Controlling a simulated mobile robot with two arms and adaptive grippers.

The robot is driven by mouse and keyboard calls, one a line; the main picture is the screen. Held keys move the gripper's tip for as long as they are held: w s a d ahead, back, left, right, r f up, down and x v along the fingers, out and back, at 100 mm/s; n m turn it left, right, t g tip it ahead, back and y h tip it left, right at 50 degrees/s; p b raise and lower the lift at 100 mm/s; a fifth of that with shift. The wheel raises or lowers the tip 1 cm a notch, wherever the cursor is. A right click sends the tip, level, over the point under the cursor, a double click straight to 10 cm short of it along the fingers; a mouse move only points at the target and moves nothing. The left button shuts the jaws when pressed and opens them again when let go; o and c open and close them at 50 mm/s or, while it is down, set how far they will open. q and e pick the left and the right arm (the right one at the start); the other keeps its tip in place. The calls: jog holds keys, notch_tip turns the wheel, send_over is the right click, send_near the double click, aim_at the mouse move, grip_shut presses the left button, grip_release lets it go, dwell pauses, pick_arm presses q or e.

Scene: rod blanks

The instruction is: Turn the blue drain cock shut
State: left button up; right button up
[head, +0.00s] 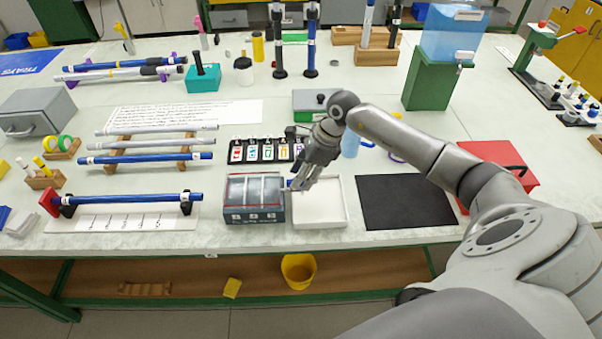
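A small blue part (291,183), possibly the drain cock, shows between the grey three-compartment box (254,217) and the white tray (320,221). It is mostly hidden by my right gripper (299,184), so I cannot tell which way it is turned. My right gripper points down at this spot, over the tray's left back corner. I cannot tell whether it touches the blue part or whether its fingers are closed. My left gripper is not in view.
A blue water tank (452,36) with a pale tap stands on a green stand (428,83) at the back right. Labelled cards (264,150) lie behind the box. A black mat (405,202) and a red box (497,170) lie to the right. Rods on racks (150,143) fill the left.

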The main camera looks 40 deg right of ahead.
jog(key=shift+w+a+f, duration=0.1)
jog(key=shift+a+f, duration=0.05)
jog(key=shift+f, duration=0.4)
grip_shut()
